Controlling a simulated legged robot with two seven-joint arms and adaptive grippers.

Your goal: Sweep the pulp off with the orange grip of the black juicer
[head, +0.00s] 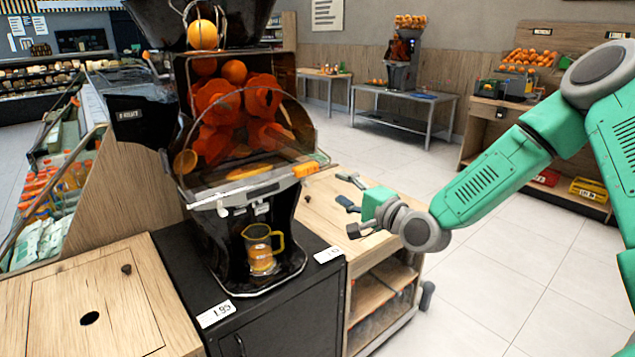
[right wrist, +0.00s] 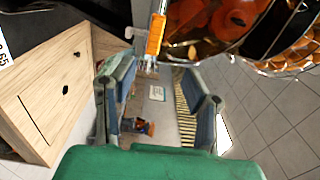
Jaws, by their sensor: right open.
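The black juicer (head: 190,110) stands on a black cabinet, with red-orange pressing drums (head: 235,115) behind a clear curved cover. Its orange grip (head: 305,170) sits at the cover's lower right edge. The grip also shows in the right wrist view (right wrist: 155,35), beyond the fingertips. Yellow-orange matter (head: 246,172) lies low behind the cover; I cannot tell if it is pulp. My right gripper (head: 349,205) is open and empty, to the right of and slightly below the grip, apart from it. Its two fingers (right wrist: 160,82) stand wide apart in the wrist view. My left gripper is out of view.
A glass jug (head: 261,250) with a yellow handle stands under the juicer's spout. A wooden counter (head: 325,205) with shelves lies below my right gripper. A slanted produce display (head: 60,200) stands at left.

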